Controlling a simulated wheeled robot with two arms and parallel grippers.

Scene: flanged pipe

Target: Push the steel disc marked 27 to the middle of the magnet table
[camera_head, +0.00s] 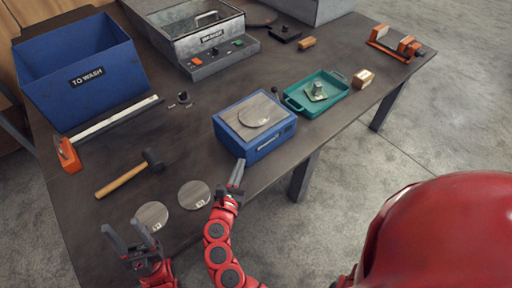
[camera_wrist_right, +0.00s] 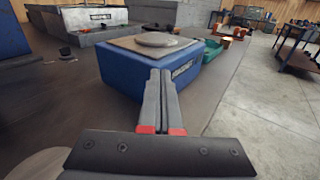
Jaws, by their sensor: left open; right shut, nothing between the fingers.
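The magnet table is a blue box (camera_head: 264,148) with a pale plate on top. A flat grey steel disc (camera_head: 254,115) lies on that plate, around its middle; it also shows in the wrist view (camera_wrist_right: 157,40). Two similar discs lie on the bench, one (camera_head: 194,195) near my right arm and one (camera_head: 152,216) near my left gripper. The disc markings are too small to read. My right gripper (camera_head: 238,167) is shut and empty, its tips just in front of the blue box. My left gripper (camera_head: 122,232) is open and empty at the near bench edge.
A mallet (camera_head: 128,174) lies left of the discs. A blue TO WASH bin (camera_head: 85,75) and grey washer box (camera_head: 200,35) stand behind. A green tray (camera_head: 335,92) with a metal part and a small wooden block (camera_head: 363,79) are right of the magnet table.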

